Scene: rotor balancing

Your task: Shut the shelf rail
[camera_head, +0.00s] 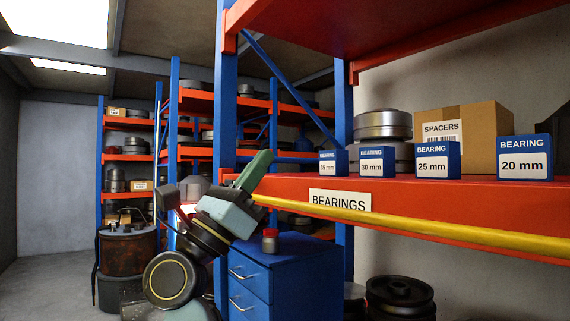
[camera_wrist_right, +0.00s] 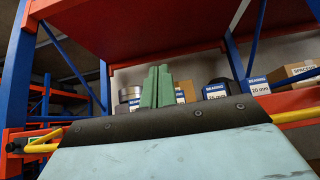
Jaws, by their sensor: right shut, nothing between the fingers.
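The yellow shelf rail (camera_head: 430,230) runs along the front of the orange shelf beam (camera_head: 480,207), below the level of the boxes. Its left end passes behind my right gripper in the head view. In the right wrist view the rail (camera_wrist_right: 45,141) shows a bent end at the left, and more of it shows at the right. My right gripper (camera_head: 262,160) has green fingers, pressed together and empty, pointing up near the rail's left end. The fingers (camera_wrist_right: 157,72) also show upright in the wrist view. I cannot tell if they touch the rail. My left gripper is not in view.
Several blue bearing boxes (camera_head: 434,160), a cardboard spacers box (camera_head: 480,130) and metal bearings (camera_head: 383,125) stand on the shelf behind the rail. A blue drawer cabinet (camera_head: 290,270) with a small red-lidded jar (camera_head: 270,240) stands below. A blue post (camera_head: 225,120) rises beside my gripper.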

